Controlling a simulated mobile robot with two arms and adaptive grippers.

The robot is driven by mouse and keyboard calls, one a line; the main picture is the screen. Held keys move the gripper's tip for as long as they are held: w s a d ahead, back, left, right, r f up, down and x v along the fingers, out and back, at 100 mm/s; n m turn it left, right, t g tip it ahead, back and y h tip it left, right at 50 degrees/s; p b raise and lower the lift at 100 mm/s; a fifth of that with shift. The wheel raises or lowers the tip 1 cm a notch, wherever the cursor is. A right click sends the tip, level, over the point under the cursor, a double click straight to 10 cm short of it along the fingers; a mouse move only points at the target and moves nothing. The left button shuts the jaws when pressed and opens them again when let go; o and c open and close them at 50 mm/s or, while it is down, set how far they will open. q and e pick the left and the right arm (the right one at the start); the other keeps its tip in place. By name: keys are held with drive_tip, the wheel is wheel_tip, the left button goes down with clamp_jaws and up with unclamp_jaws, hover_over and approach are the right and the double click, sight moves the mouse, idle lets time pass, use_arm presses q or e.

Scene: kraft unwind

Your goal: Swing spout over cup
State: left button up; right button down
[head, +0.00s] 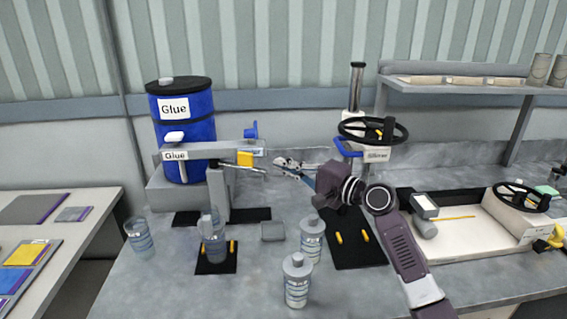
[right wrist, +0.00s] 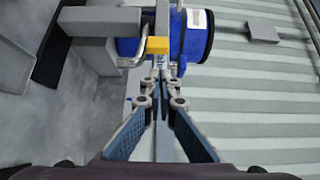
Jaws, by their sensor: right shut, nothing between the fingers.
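The blue Glue drum (head: 187,125) stands at the back left. In front of it a grey arm labelled Glue (head: 205,150) reaches right, with a yellow block (head: 245,159) and a blue knob near its end. I cannot tell which part is the spout's outlet. A clear cup (head: 214,248) stands on a small black mat with yellow marks, below and in front of the arm. My right gripper (head: 279,162) is shut and empty, just right of the yellow block. In the right wrist view its fingertips (right wrist: 160,78) point at the yellow block (right wrist: 158,45). My left gripper is out of view.
Another clear cup (head: 139,238) stands at the bench's left. Two lidded containers (head: 297,283) (head: 312,242) stand near the front. A post with a black handwheel (head: 372,131) rises behind my right arm. A white tray (head: 465,240) lies at right.

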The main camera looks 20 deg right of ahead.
sight(241, 166)
drive_tip(key=p+x, duration=0.1)
drive_tip(key=x, duration=0.6)
drive_tip(key=shift+a, duration=0.1)
